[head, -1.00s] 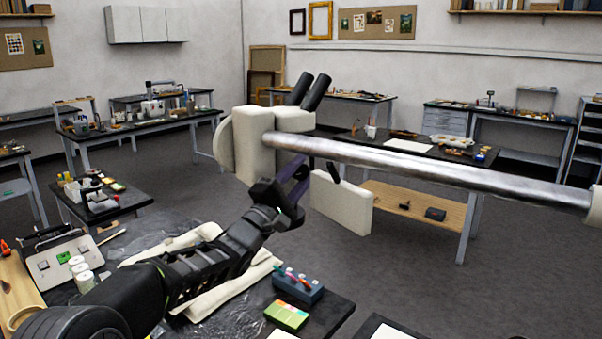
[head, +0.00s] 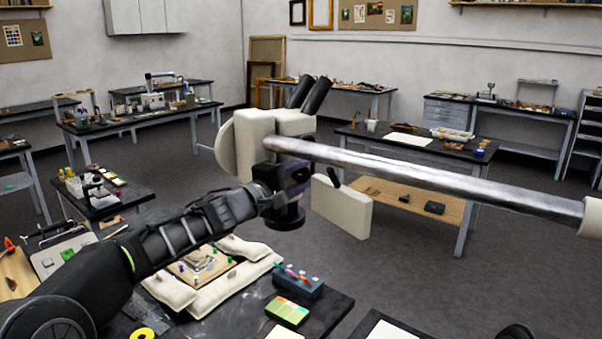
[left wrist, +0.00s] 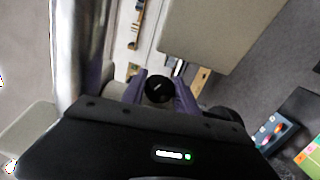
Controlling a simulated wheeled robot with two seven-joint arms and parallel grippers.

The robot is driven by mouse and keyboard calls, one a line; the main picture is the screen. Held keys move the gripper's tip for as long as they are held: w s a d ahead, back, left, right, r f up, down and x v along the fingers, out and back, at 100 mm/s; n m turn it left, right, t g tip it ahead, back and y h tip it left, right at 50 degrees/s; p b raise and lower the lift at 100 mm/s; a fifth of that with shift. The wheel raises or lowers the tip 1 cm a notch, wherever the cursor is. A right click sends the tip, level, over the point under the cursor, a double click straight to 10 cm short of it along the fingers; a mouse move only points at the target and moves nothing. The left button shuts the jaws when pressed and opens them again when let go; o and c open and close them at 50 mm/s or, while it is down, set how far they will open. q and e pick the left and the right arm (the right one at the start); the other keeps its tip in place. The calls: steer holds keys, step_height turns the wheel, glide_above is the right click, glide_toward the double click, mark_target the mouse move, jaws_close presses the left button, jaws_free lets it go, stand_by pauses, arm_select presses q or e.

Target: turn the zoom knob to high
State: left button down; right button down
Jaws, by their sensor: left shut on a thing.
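The microscope (head: 252,135) has a cream body and two black eyepieces, and hangs on a thick metal boom (head: 430,176). The zoom knob (left wrist: 158,89) is small, round and black with a short pale mark, seen in the left wrist view. My left gripper (head: 288,174) is at the underside of the microscope body. Its purple fingers also show in the left wrist view (left wrist: 158,92), one on each side of the knob, shut on it. In the head view the fingers hide the knob.
The boom crosses close to my left gripper. A cream panel (head: 341,207) hangs just right of it. Below, a framed fragment (head: 203,262) lies among pale cushions (head: 235,284) on the dark table, with a blue block of tools (head: 298,283) nearby.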

arm_select(q)
steer(key=shift+y, duration=0.3)
steer(key=c, duration=0.9)
jaws_free()
steer(key=shift+c, duration=0.2)
steer(key=v, duration=0.7)
steer(key=shift+s+a+b, duration=0.2)
steer(key=shift+s+b, duration=0.05)
steer(key=shift+b, duration=0.1)
steer(key=shift+r, duration=0.1)
